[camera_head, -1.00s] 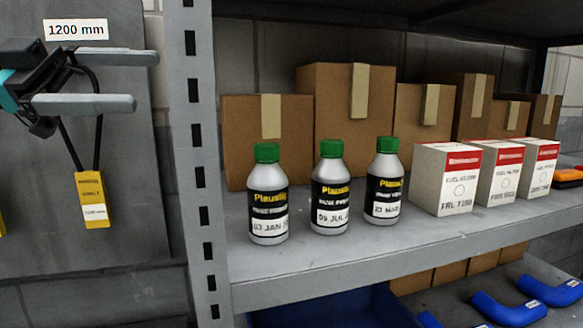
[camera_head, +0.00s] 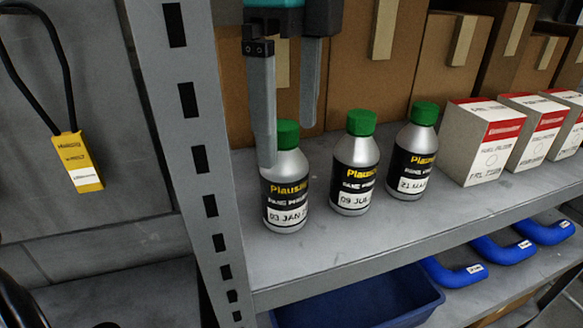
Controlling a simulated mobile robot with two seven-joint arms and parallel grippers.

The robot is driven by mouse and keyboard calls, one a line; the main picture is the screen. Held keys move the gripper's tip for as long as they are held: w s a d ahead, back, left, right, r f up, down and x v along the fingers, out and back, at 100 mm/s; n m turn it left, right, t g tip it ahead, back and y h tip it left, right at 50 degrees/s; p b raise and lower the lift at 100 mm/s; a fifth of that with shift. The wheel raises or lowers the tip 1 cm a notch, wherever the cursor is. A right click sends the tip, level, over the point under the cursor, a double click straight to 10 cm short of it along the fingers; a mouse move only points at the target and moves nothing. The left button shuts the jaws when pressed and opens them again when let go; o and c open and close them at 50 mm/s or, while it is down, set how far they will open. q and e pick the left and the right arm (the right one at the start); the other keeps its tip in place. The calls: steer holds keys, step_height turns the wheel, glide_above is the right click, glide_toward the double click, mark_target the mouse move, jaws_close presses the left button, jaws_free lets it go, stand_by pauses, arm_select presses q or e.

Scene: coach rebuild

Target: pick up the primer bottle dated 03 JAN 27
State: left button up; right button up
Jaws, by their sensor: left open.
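Three silver primer bottles with green caps and black labels stand upright in a row on the grey shelf (camera_head: 350,245). The leftmost bottle (camera_head: 286,195) reads "03 JAN 2", with the label's end turned out of sight. The middle bottle (camera_head: 355,170) reads "09 JUL". The right bottle (camera_head: 412,160) reads roughly "21 MA". My left gripper (camera_head: 287,143) points down from the top, open and empty. Its near finger overlaps the left side of the leftmost bottle's cap and shoulder; its other finger is behind and right of the cap. I cannot tell whether they touch. My right gripper is not in view.
Cardboard boxes (camera_head: 375,60) stand close behind the bottles. White-and-red filter boxes (camera_head: 480,150) stand to the right. A perforated grey upright (camera_head: 190,150) is left of the bottles. Below are a blue bin (camera_head: 370,300) and blue hoses (camera_head: 500,250). A yellow tag (camera_head: 77,162) hangs at left.

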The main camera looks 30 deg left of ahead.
mark_target(288, 173)
arm_select(q)
steer(key=shift+s+f+p, duration=0.15)
steer(key=shift+f+p, duration=0.55)
steer(key=shift+f, duration=2.7)
steer(key=shift+c, duration=0.2)
steer(key=shift+r, duration=0.1)
jaws_close()
